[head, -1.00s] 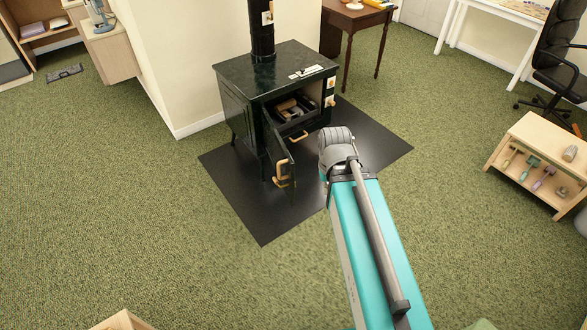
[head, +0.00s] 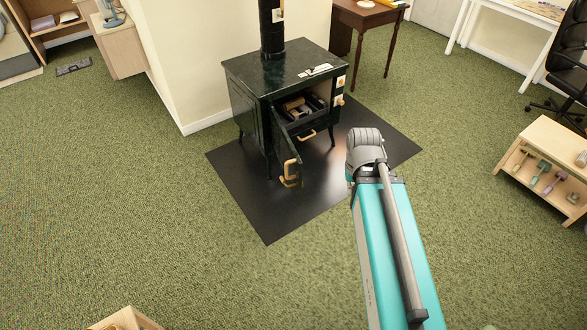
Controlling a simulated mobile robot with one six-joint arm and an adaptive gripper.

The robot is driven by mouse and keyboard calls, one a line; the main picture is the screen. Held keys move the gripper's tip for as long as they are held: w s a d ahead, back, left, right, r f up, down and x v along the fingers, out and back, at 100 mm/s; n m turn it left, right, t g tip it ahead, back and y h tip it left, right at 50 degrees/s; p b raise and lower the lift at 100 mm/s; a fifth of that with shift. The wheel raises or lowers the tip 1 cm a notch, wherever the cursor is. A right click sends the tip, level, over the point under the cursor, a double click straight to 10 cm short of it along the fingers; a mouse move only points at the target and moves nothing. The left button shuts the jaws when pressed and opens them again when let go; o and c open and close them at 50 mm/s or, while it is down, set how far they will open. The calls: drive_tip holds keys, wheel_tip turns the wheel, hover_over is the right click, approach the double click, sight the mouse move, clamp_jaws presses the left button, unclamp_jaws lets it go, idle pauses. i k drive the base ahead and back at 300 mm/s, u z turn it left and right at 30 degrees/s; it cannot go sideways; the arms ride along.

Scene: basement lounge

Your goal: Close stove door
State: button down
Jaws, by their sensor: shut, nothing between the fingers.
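The black stove (head: 255,92) stands on a dark floor plate, with its front towards the lower right. Its stove door (head: 281,150) hangs open on the left side of the firebox opening and swings out towards me. A tan, wooden-looking door handle (head: 291,172) is on the free end of the door. Logs (head: 303,104) show inside the open firebox. My teal arm, with a grey joint at its far end, reaches up from the bottom right and ends right of the door, apart from it in the picture. My gripper is not visible.
The black floor plate (head: 375,150) lies under the stove. A brown side table (head: 365,18) stands behind it at the right. A low wooden shelf (head: 545,150) with tools and a black office chair (head: 570,80) are at the far right.

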sight(279, 154)
drive_tip(key=z, duration=0.05)
drive_tip(key=i, duration=1)
drive_tip(key=u, duration=0.05)
